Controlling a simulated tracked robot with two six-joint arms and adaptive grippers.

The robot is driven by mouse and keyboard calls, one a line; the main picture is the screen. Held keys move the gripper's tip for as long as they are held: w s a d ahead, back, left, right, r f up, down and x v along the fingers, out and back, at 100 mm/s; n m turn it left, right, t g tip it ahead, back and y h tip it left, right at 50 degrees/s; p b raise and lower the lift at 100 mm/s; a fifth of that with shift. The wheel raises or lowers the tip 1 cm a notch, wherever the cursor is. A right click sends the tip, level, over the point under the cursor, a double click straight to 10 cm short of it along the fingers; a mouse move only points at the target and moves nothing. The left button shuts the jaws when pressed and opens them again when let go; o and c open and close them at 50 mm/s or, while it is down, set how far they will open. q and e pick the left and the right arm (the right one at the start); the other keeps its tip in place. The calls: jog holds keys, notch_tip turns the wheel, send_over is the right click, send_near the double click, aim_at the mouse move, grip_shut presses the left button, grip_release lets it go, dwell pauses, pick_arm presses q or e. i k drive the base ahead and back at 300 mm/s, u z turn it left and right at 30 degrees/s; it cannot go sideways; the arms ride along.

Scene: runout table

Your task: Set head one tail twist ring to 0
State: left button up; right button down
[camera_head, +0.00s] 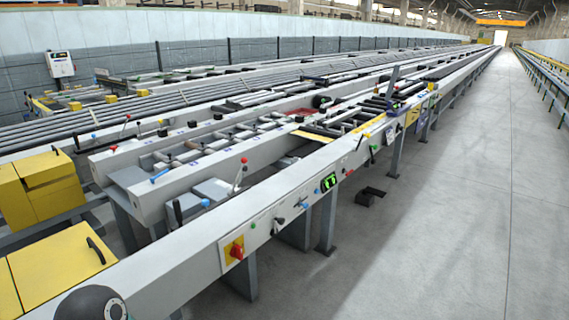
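The long grey runout table (190,255) runs from the lower left away to the upper right. Its front side carries a red rotary switch on a yellow plate (233,249), a small black knob (279,222), a grey-and-black lever knob (302,204) and a lit green display (328,183). I cannot tell which part is the head one tail twist ring, and no ring scale or number is readable at this size. Neither gripper is in view. A dark rounded part at the bottom left edge looks like a piece of my own arm.
Yellow cabinets (62,265) stand at the lower left. A red-balled lever (240,172) and a black-handled lever (178,213) rise from the table. A dark bracket-like object (370,196) lies on the floor. The concrete aisle (440,230) on the right is clear.

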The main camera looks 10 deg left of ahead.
aim_at(244, 168)
jog(key=z, duration=0.35)
jog(key=i, duration=2)
jog(key=u, duration=0.65)
